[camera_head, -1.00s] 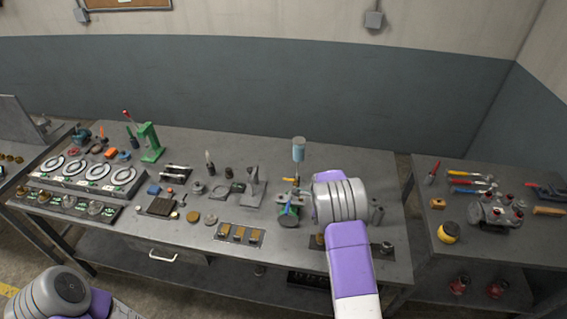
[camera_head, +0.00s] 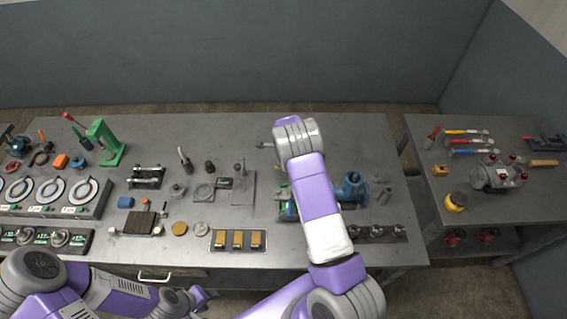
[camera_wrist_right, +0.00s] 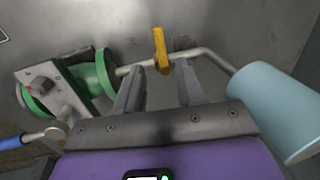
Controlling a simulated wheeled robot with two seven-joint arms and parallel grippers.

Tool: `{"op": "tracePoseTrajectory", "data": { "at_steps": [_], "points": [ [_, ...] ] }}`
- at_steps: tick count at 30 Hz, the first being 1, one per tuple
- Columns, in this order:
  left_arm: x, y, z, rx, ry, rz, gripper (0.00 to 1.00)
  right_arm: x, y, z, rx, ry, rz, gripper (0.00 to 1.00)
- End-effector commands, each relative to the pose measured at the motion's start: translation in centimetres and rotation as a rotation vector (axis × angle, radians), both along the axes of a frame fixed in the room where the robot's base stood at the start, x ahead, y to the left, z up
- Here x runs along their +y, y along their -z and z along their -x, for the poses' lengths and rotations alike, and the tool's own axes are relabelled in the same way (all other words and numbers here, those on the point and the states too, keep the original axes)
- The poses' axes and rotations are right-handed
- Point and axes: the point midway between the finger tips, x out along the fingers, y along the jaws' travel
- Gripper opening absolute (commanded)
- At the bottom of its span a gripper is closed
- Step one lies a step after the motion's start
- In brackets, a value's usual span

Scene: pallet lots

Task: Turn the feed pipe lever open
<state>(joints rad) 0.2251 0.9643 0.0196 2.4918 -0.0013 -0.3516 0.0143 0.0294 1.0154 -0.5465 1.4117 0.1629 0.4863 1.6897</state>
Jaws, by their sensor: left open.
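In the right wrist view, the yellow-orange feed pipe lever (camera_wrist_right: 160,50) stands up on a thin bent metal pipe (camera_wrist_right: 215,60). The pipe runs from a green flanged body (camera_wrist_right: 92,75) to a light blue cup (camera_wrist_right: 275,110). My right gripper (camera_wrist_right: 160,83) is open, its fingers apart on either side of the lever's line; I cannot tell whether they touch it. A blue handle (camera_wrist_right: 12,142) shows at lower left. In the head view, my right arm hides the lever and its gripper; part of the green body (camera_head: 284,211) shows. My left gripper (camera_head: 190,298) is open and low, in front of the table's edge.
A blue valve-like part (camera_head: 352,188) stands right of my right arm. Brass blocks (camera_head: 238,239), a green press (camera_head: 104,142) and dial gauges (camera_head: 50,190) are on the same table (camera_head: 225,135). A second table (camera_head: 445,145) with tools stands at the right, across a gap.

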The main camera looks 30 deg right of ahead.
Motion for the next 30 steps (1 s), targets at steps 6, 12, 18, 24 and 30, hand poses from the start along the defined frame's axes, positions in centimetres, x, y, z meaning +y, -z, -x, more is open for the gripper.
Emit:
{"op": "tracePoseTrajectory", "data": {
  "at_steps": [6,12,18,24,30],
  "points": [
    [0.0,-0.3,-0.1,-0.001,0.000,0.000,0.43,-0.2,2.2,-0.4,0.000,0.000,0.000,0.38],
    [0.0,-0.3,-0.1,-0.001,0.000,0.000,0.43,-0.2,2.5,-0.5,-0.001,0.000,0.000,0.38],
    [0.0,-0.3,-0.1,-0.001,0.000,0.000,0.43,-0.2,2.5,-0.5,-0.001,0.000,0.000,0.24],
    [0.0,-0.3,-0.1,-0.001,0.000,0.000,0.43,-0.2,2.4,-0.5,-0.001,-0.001,0.000,0.00],
    [0.0,-0.2,-0.1,-0.001,0.000,0.000,0.43,-0.2,2.4,-0.5,-0.002,-0.003,-0.001,0.00]
  ]
}}
